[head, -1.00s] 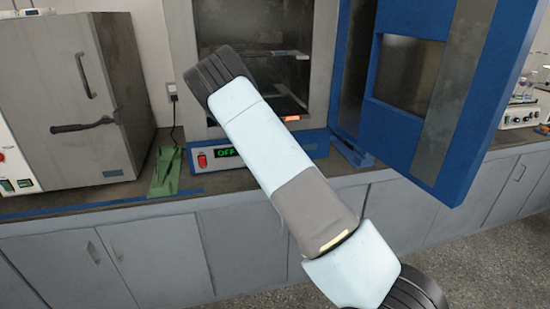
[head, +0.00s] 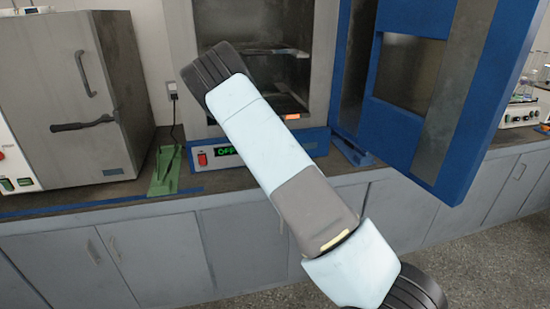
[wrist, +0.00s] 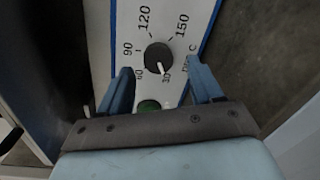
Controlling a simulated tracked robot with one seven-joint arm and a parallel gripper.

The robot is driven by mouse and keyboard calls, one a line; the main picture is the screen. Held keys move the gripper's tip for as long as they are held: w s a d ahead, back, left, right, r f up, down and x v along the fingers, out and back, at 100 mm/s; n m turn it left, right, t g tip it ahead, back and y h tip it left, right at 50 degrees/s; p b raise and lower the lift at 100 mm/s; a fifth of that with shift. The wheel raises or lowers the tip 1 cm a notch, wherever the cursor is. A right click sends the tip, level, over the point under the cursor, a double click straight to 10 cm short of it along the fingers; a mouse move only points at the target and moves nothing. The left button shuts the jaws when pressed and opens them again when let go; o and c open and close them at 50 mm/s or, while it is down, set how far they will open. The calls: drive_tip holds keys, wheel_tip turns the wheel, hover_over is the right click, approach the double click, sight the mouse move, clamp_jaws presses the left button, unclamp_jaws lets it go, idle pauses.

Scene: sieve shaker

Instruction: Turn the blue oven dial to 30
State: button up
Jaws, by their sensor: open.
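The oven (head: 320,143) has a grey body and a blue base panel, and its blue door (head: 450,100) stands open to the right. In the wrist view its dial (wrist: 158,57) is a round black knob with a white pointer. The pointer aims down and slightly right, at about the 30 mark. The printed scale (wrist: 145,18) shows 30, 60, 90, 120 and 150. My gripper (wrist: 160,66) is open, with one blue finger on each side below the dial; I cannot tell whether either touches it. In the head view my arm hides the dial and my gripper.
A green round button (wrist: 148,106) lies below the dial, between the fingers. A red switch (head: 202,159) and a green OFF display (head: 226,151) are on the base panel. A grey oven (head: 60,100) and a green stand (head: 165,172) are to the left.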

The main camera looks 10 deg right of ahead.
drive_tip(key=s, duration=1.1)
drive_tip(key=shift+s+a+r, duration=0.15)
drive_tip(key=shift+a+r, duration=0.1)
drive_tip(key=shift+r, duration=0.1)
drive_tip(key=s+d+r+m+g+y, duration=0.1)
drive_tip(key=s+r+m+g, duration=0.4)
drive_tip(key=r+m, duration=0.4)
drive_tip(key=s+r+m+g, duration=0.3)
drive_tip(key=s+r+m, duration=0.45)
drive_tip(key=r, duration=0.25)
drive_tip(key=s+r+m+g, duration=0.1)
drive_tip(key=s+r, duration=0.4)
drive_tip(key=s, duration=0.6)
drive_tip(key=s+r+m+g, duration=0.2)
drive_tip(key=s+r+m, duration=0.2)
drive_tip(key=s, duration=0.7)
drive_tip(key=shift+a+r+g, duration=0.15)
drive_tip(key=shift+r+g, duration=0.15)
drive_tip(key=shift+r, duration=0.25)
drive_tip(key=shift+s+m, duration=0.1)
drive_tip(key=shift+m, duration=0.15)
